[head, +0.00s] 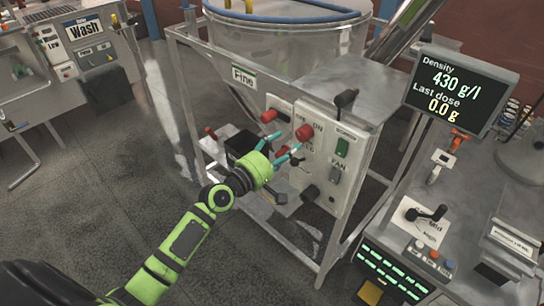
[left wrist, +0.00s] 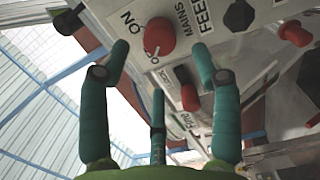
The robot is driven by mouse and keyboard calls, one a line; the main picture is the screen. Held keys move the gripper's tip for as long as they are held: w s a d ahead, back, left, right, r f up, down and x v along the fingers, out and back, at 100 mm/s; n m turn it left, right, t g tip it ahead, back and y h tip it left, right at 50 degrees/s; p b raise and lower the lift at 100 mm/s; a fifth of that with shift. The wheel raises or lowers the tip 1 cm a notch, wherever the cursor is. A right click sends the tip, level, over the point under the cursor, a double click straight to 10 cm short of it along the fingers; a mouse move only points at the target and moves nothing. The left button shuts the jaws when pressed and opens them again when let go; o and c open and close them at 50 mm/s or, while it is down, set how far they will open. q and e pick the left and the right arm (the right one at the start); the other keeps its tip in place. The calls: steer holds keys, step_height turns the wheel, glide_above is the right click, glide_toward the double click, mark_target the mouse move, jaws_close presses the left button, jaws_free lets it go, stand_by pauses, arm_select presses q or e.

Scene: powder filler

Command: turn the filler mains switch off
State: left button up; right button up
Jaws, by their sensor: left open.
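The mains switch is a red round knob (head: 305,132) on the white control panel (head: 325,182) of the filler. In the left wrist view the red knob (left wrist: 160,36) sits beside the words MAINS and ON, with a short white mark on its lower edge. I cannot tell for sure which setting it points to. My left gripper (head: 284,148) is open in front of the panel. In the left wrist view its teal fingertips (left wrist: 160,50) lie either side of the knob, with nothing held. Whether they touch it is unclear. My right gripper is not in view.
Another red knob (head: 268,116) is to the left. The density display (head: 450,90) stands at right. The floor at left is clear.

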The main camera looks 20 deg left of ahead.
arm_select(q)
steer(key=v, duration=0.5)
steer(key=shift+s, duration=0.1)
stand_by(0.3)
steer(key=s+a+f+m+g+y, duration=0.15)
steer(key=s+f, duration=0.25)
steer(key=f, duration=0.7)
steer(key=s+a+f+m+g+y, duration=0.1)
steer(key=s+f+m+g+y, duration=0.2)
steer(key=f, duration=0.8)
steer(key=s+a+f+m+g, duration=0.1)
steer(key=s+f+g, duration=0.25)
steer(key=f, duration=0.85)
steer(key=s+d+f+m+g, duration=0.1)
steer(key=s+f+m+g, duration=0.1)
steer(key=s+f, duration=0.4)
steer(key=s+d+f+m+g+y, duration=0.1)
steer(key=s+f+m+g, duration=0.2)
steer(key=s, duration=1.4)
steer(key=s+d+f+m+g, duration=0.2)
steer(key=s+f+m, duration=0.4)
steer(key=s+f, duration=0.4)
steer(key=shift+s+g+y, duration=0.35)
steer(key=shift+s+g, duration=0.15)
steer(key=shift+s, duration=0.6)
